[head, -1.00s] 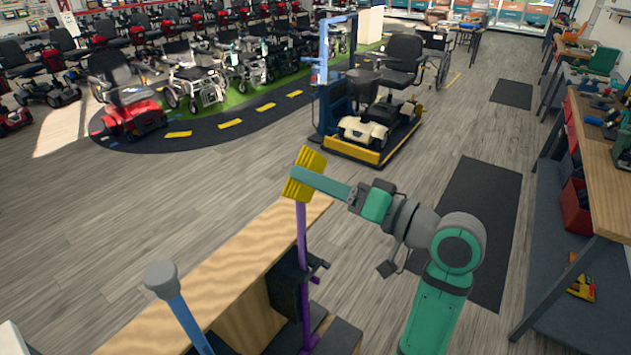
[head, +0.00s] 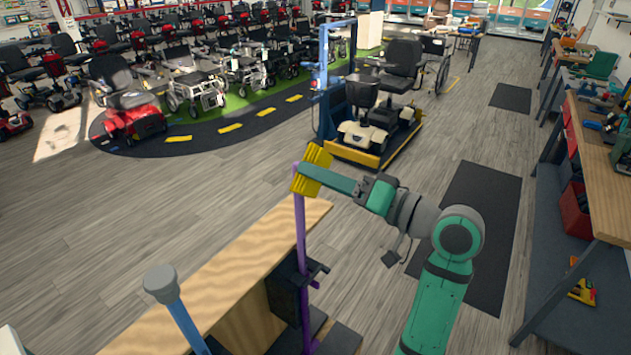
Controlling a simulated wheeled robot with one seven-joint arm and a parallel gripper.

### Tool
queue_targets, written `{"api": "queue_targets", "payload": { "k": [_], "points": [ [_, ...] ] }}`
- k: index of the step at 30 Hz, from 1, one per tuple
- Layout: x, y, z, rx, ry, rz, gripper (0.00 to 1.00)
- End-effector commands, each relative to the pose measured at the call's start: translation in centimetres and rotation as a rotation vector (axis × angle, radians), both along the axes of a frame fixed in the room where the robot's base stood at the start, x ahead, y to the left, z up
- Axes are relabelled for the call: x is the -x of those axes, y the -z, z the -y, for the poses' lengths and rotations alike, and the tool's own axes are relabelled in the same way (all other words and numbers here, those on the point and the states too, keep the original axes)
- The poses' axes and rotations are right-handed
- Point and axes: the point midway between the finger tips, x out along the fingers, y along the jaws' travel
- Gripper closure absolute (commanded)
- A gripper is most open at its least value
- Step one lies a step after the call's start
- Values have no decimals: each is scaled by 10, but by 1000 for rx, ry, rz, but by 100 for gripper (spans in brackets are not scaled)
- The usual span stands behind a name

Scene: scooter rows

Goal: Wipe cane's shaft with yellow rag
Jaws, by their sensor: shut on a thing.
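A blue cane with a grey handle (head: 160,280) stands to the left, nearer the camera.
The wooden bench top (head: 240,265) lies left of the purple cane. A beige scooter on a lift platform (head: 370,135) stands ahead. A workbench with tools (head: 605,160) runs along the right. Grey floor (head: 120,230) is open at left.

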Motion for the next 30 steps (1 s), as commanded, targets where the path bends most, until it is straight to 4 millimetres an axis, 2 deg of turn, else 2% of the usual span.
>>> {"api": "queue_targets", "payload": {
  "k": [5, 11, 30],
  "points": [
    [-6, 0, 5, 1, 1, 1, 68],
    [-8, 0, 3, 1, 0, 1, 68],
    [24, 0, -23, 1, -5, 0, 68]
  ]
}}
